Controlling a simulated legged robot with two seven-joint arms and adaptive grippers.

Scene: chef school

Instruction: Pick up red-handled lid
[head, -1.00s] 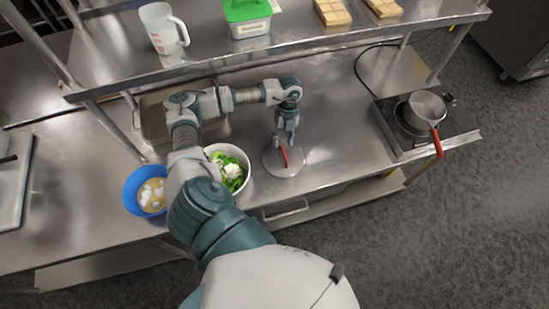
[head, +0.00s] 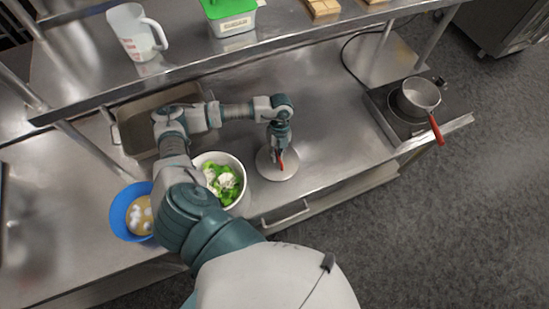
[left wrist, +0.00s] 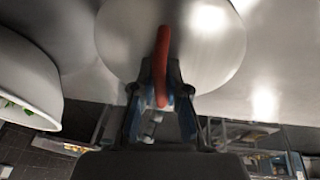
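The round silver lid (head: 268,172) with a red handle (head: 282,165) lies on the steel counter, right of a white bowl. My left gripper (head: 279,153) points down over the lid at its handle. In the left wrist view the lid (left wrist: 120,45) fills the upper middle, and the red handle (left wrist: 163,45) runs down between the two fingers of my left gripper (left wrist: 162,72). The fingertips are close to both sides of the handle; whether they press on it is unclear. My right gripper is not in view.
The white bowl (head: 240,167) of green and white vegetables stands close left of the lid. A blue bowl (head: 117,217) is farther left. A steel pan (head: 130,135) lies behind my arm. A pot (head: 420,92) sits on a burner at right. A shelf (head: 290,43) overhangs the back.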

